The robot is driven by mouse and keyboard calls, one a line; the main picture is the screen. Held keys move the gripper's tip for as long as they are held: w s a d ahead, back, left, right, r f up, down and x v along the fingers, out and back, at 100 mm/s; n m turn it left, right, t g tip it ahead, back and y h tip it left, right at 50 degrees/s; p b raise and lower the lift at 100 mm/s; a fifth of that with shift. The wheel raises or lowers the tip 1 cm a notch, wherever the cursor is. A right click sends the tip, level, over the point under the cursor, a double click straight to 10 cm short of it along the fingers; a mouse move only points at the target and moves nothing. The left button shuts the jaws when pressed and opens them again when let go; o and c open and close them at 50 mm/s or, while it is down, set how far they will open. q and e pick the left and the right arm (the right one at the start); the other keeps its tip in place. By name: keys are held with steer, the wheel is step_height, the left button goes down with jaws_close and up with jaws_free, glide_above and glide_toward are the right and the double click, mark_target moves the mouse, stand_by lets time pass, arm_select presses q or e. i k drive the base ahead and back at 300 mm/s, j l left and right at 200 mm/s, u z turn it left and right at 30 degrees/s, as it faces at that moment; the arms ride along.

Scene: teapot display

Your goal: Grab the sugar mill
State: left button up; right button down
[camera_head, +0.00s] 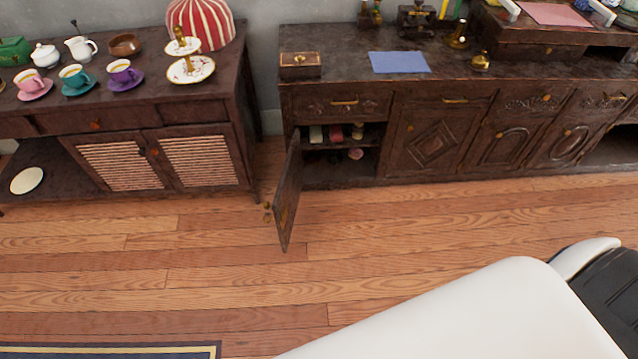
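I cannot tell for sure which object is the sugar mill. A dark mill-like device (415,20) stands at the back of the right sideboard, and a smaller dark and brass item (370,13) stands to its left. A wooden box with a small knob (300,62) sits at that sideboard's left front corner. A white sugar bowl with a lid (45,55) stands on the left cabinet. Neither gripper's fingertips show. A white and black part of my own arm fills the lower right.
The right sideboard (345,88) has its leftmost door (288,198) swung open into the room, with small items inside. The left cabinet (75,122) carries cups, a creamer (81,48), a tiered stand (190,69) and a striped cosy (203,22). Wooden floor in front is clear.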

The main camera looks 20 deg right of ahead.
mark_target(358, 129)
steer(key=i+j+z, duration=0.15)
steer(key=j+z, duration=0.15)
steer(key=z, duration=0.2)
steer(key=i+j+z, duration=0.15)
steer(key=j+z, duration=0.6)
steer(key=z, duration=0.2)
steer(key=k+j, duration=0.1)
steer(key=j, duration=0.3)
steer(key=j+z, duration=0.1)
steer(key=j, duration=0.25)
steer(key=k+j, duration=0.15)
steer(key=j, duration=0.25)
steer(key=k+j+z, duration=0.1)
steer(key=j, duration=0.25)
steer(key=k, duration=0.3)
steer(key=i+l, duration=0.45)
